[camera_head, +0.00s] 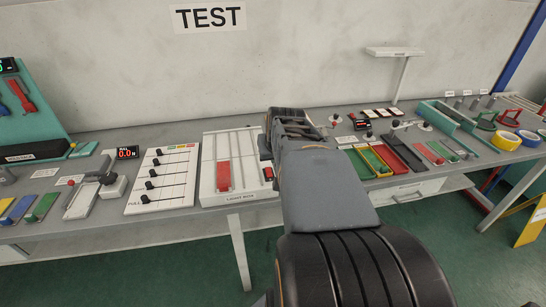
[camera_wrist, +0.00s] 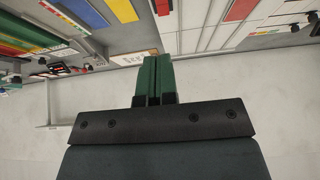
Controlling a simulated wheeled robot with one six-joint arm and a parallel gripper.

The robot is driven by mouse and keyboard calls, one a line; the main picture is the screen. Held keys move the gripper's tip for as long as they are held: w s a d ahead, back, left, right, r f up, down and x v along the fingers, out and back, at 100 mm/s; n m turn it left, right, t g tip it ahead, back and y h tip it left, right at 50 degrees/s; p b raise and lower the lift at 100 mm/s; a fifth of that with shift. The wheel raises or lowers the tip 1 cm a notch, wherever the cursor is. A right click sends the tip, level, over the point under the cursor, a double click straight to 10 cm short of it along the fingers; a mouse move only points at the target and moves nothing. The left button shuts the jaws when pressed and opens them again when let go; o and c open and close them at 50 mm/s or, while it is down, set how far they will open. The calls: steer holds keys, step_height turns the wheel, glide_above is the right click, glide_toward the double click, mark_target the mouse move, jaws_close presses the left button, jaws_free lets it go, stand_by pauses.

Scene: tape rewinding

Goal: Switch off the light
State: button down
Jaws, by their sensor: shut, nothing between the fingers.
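The white light box (camera_head: 208,180), labelled LIGHT BOX, lies on the bench left of my arm, with a red strip (camera_head: 223,176) on its panel. A small red switch (camera_head: 268,173) sits at its right front corner, and whether it is on or off cannot be told. The wrist view shows the light box (camera_wrist: 205,38) at the top, with the red strip (camera_wrist: 240,10) and the red switch (camera_wrist: 162,7). My gripper (camera_wrist: 152,60) has its green fingers closed together and empty, pointing towards the switch side of the box. My arm hides the gripper in the head view.
A slider panel (camera_head: 163,180) and a force readout (camera_head: 125,153) stand left of the box. Coloured trays (camera_head: 402,155), tape rolls (camera_head: 505,140) and a lamp stand (camera_head: 397,82) are to the right. The wall is close behind the bench.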

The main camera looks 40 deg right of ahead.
steer(key=shift+s+a+r, duration=0.25)
steer(key=shift+s+r, duration=0.2)
steer(key=shift+r, duration=0.05)
stand_by(0.3)
steer(key=s+a+f+n+g+y+p, duration=0.1)
steer(key=s+a+f+n, duration=0.1)
steer(key=a, duration=0.8)
steer(key=s+a+f+n+g+y+p, duration=0.1)
steer(key=a+n, duration=0.3)
steer(key=a, duration=0.6)
steer(key=shift+s+f+y+p, duration=0.55)
steer(key=shift+s+y+p, duration=0.05)
steer(key=shift+s+p, duration=0.05)
